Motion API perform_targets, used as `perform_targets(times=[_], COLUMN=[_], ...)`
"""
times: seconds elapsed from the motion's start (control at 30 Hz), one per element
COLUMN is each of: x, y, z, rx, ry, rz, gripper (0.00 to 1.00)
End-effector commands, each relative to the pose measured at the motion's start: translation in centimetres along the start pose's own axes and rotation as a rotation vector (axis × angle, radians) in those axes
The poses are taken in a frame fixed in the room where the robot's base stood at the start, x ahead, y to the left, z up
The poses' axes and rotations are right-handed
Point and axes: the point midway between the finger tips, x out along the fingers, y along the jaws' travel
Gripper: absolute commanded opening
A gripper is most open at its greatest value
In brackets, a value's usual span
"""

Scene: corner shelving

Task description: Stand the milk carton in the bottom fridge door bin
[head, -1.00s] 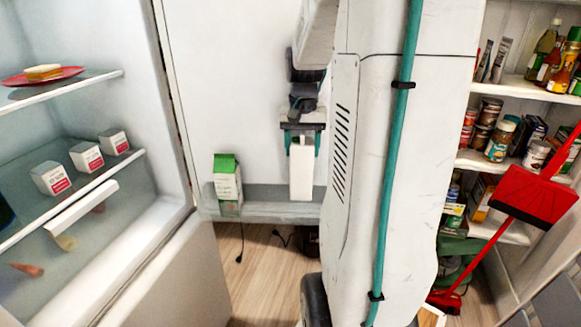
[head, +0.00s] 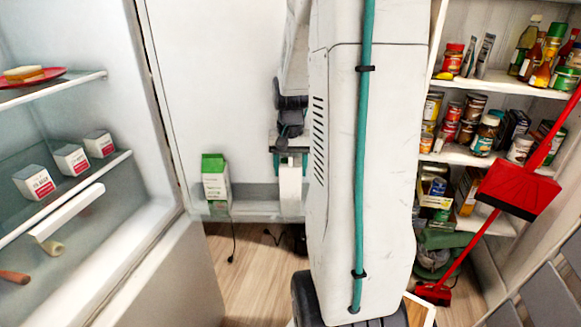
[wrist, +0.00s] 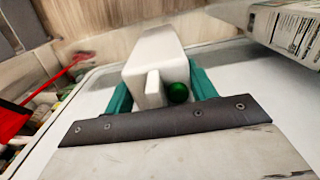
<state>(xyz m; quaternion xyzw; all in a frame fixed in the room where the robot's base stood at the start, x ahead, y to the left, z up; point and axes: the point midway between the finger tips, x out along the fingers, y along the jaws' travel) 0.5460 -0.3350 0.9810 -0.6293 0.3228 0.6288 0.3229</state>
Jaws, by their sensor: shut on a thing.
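The milk carton (head: 290,189) is plain white. In the wrist view the milk carton (wrist: 156,56) shows a raised top ridge and a round green cap. My gripper (head: 290,160) is shut on it from above and holds it upright. In the wrist view the teal fingers of my gripper (wrist: 160,90) lie on both its sides. The bottom fridge door bin (head: 253,197) runs along the inside of the open door. The carton's lower end overlaps the bin in the head view; I cannot tell whether it rests on the bin's floor.
A green-topped carton (head: 215,182) stands in the same bin to the left, with a gap between. It also shows in the wrist view (wrist: 285,28). Fridge shelves (head: 75,190) with white boxes are at left. Pantry shelves and a red dustpan (head: 518,187) are at right.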

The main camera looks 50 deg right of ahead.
Motion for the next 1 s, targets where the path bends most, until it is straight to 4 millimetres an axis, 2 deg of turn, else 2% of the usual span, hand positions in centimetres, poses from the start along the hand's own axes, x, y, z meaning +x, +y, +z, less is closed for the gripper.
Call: perform_targets(times=[0.07, 0.1, 0.17, 0.43, 0.57, 0.67, 1.0], x=[0.2, 0.3, 0.2, 0.2, -0.6, -2.1, -9.3], y=[0.0, 0.0, 0.0, 0.0, 0.0, 0.0, 0.0], z=[0.0, 0.0, 0.0, 0.0, 0.0, -0.1, -0.1], rx=[0.000, 0.000, 0.000, 0.000, 0.000, 0.000, 0.000], ry=[0.000, -0.001, -0.001, 0.000, 0.002, 0.004, 0.003], rz=[0.000, 0.000, 0.000, 0.000, 0.000, -0.001, -0.001], gripper=[0.00, 0.62, 0.78, 0.78, 0.78, 0.78, 0.78])
